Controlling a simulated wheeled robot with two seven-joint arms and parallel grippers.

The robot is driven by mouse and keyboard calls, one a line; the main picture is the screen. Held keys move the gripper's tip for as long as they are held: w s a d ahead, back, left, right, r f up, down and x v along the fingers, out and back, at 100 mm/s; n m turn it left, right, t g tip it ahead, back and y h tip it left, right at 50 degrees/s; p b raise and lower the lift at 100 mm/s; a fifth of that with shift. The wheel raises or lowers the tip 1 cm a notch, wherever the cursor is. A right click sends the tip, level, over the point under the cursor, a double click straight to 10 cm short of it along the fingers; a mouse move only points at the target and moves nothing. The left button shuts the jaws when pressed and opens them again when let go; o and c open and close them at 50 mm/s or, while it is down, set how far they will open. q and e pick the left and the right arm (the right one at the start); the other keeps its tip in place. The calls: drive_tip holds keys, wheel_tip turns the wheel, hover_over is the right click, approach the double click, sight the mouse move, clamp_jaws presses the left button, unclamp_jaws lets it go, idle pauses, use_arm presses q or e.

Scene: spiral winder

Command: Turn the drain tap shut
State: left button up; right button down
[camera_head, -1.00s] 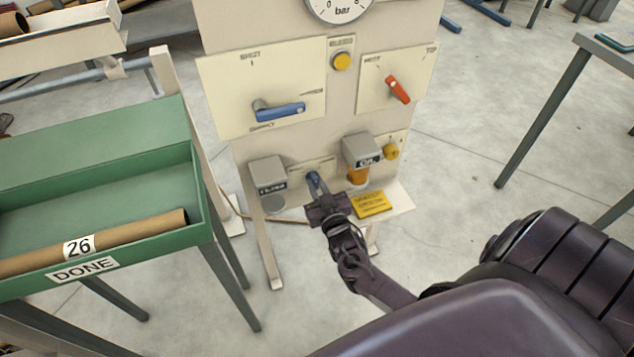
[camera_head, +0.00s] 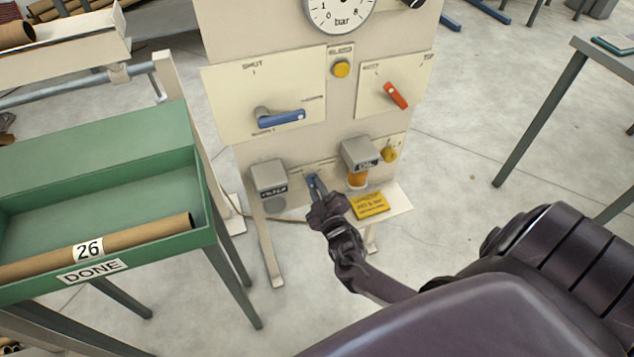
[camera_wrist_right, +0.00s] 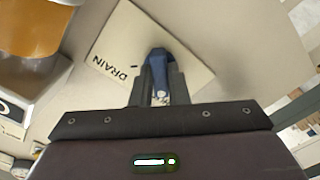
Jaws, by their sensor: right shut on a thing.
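The drain tap (camera_head: 312,183) is a small blue lever low on the cream panel, between two grey-topped units. In the right wrist view the blue tap (camera_wrist_right: 160,59) stands in front of a cream plate marked DRAIN (camera_wrist_right: 113,58). My right gripper (camera_head: 318,194) reaches it from below. In the right wrist view its two dark fingers (camera_wrist_right: 159,88) are closed around the tap's lever, which is partly hidden between them. My left gripper is not in view.
Above are a large blue lever (camera_head: 283,118), a red lever (camera_head: 396,95) and a yellow button (camera_head: 341,68). An oil unit (camera_head: 361,155) and a yellow sign (camera_head: 369,205) sit close on the right. A green tray (camera_head: 130,255) holding a cardboard tube stands left.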

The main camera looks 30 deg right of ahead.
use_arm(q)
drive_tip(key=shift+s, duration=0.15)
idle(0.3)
use_arm(e)
drive_tip(key=c, duration=1.4)
unclamp_jaws()
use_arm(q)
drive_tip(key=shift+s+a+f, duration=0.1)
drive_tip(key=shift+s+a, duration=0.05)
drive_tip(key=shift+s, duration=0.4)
use_arm(e)
drive_tip(key=v, duration=0.8)
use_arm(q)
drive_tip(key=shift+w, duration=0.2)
use_arm(e)
drive_tip(key=shift+w, duration=0.1)
